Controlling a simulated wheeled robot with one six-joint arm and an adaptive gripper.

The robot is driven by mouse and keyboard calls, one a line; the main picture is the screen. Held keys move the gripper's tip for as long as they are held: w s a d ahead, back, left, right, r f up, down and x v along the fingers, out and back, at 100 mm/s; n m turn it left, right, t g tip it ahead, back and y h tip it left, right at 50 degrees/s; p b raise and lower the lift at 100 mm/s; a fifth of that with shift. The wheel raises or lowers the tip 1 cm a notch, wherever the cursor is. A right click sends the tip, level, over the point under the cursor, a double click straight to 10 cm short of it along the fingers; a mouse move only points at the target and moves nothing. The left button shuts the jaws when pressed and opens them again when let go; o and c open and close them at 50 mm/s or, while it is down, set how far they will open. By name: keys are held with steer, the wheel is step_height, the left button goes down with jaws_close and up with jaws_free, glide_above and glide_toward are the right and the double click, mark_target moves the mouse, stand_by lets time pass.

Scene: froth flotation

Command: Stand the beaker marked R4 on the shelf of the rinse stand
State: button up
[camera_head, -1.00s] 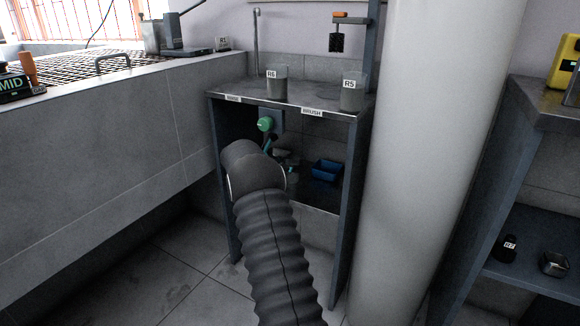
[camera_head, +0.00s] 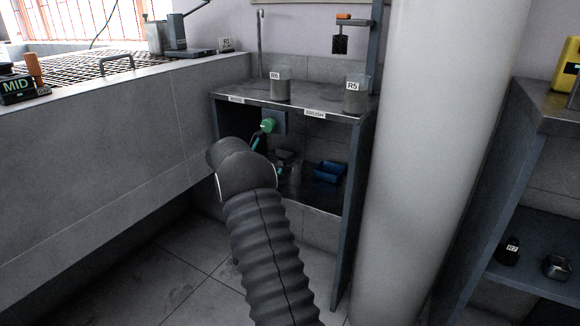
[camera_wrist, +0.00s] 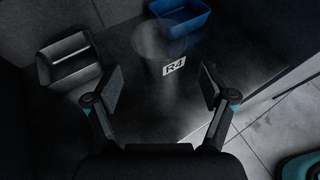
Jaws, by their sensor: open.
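The beaker marked R4 (camera_wrist: 174,66) is upright in the wrist view, on the dark lower shelf of the stand, beside a blue tray (camera_wrist: 178,18). My gripper (camera_wrist: 160,88) is open; its two fingers point toward the beaker, one to each side of its near end, and nothing is gripped. Whether they touch it I cannot tell. In the head view my arm hides most of the gripper, and R4 is not clearly seen. The stand (camera_head: 350,225) has a lower shelf (camera_head: 308,196) and a top with a label that seems to read RINSE.
Beakers R6 (camera_head: 280,88) and R5 (camera_head: 353,97) stand on the top. The blue tray also shows in the head view (camera_head: 329,172). A grey box-like item (camera_wrist: 68,62) lies left of R4. A green knob (camera_head: 268,125) is under the top. A thick column (camera_head: 425,150) stands to the right.

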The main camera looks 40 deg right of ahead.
steer(key=s+v, duration=0.1)
steer(key=v, duration=0.5)
steer(key=s+a+r+m+t+y, duration=0.25)
steer(key=s+a+r+m, duration=0.2)
steer(key=s+a, duration=0.4)
steer(key=s+a+r+m+t+y, duration=0.1)
steer(key=s+a+r+m+y, duration=0.25)
steer(key=s+a+r, duration=0.4)
steer(key=s+a+f+m+t+y, duration=0.1)
steer(key=s+a+f+m+y, duration=0.1)
steer(key=s+a, duration=0.4)
steer(key=s+a+f+m+t+y, duration=0.1)
steer(key=s+a, duration=0.4)
steer(key=s, duration=0.5)
steer(key=s+a+f+m+t+y, duration=0.1)
steer(key=s+a+f+m+y, duration=0.2)
steer(key=s, duration=0.6)
steer(key=a+m+y, duration=0.1)
steer(key=a+m, duration=0.1)
steer(key=a, duration=0.1)
steer(key=shift+a+f+m+t, duration=0.3)
steer(key=shift+a+f+t, duration=0.05)
step_height(320, 180, up, 3)
steer(key=p, duration=0.3)
steer(key=shift+r+p, duration=0.2)
steer(key=shift+p, duration=0.15)
